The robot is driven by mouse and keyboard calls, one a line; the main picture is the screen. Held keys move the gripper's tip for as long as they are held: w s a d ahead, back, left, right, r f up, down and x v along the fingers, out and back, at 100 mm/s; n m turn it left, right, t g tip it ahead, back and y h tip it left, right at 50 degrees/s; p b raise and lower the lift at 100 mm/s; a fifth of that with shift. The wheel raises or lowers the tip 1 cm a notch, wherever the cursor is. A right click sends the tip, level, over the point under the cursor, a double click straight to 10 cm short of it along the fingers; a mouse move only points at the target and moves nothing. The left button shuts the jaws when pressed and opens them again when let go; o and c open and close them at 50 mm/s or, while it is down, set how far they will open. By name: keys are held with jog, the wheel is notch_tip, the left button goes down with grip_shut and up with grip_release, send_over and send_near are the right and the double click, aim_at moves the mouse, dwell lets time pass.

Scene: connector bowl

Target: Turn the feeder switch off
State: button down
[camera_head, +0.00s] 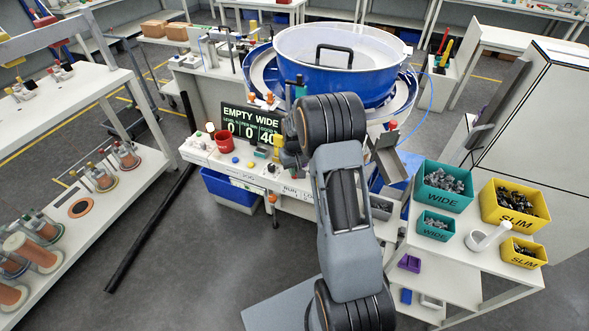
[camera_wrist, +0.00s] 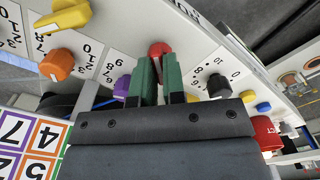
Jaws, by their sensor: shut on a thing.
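In the wrist view a white control panel (camera_wrist: 112,55) carries several coloured knobs with number scales. My gripper (camera_wrist: 159,58) points at it with two green fingers. The fingers are shut on a red knob (camera_wrist: 159,47), beside lettering that seems to read RUN. Which knob is the feeder switch is not clearly labelled in view. An orange knob (camera_wrist: 56,64) and a purple knob (camera_wrist: 122,86) are to the left, a black knob (camera_wrist: 219,86) to the right. In the head view my wrist hides the fingertips and part of the panel (camera_head: 262,178).
The blue feeder bowl (camera_head: 338,70) stands behind the panel. A display (camera_head: 252,122) reads EMPTY WIDE, with 0, 0 and 40. Teal WIDE bins (camera_head: 443,186) and yellow SLIM bins (camera_head: 514,205) sit on the right.

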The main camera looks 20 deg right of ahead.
jog(key=n+b, duration=0.2)
jog(key=n, duration=0.1)
jog(key=shift+f+n, duration=0.1)
jog(key=shift+n, duration=0.3)
jog(key=n+b, duration=0.2)
jog(key=n, duration=0.3)
jog(key=n+b, duration=0.1)
jog(key=n, duration=0.4)
jog(key=shift+n+b, duration=0.3)
jog(key=shift+n, duration=1.7)
jog(key=c, duration=1.2)
grip_release()
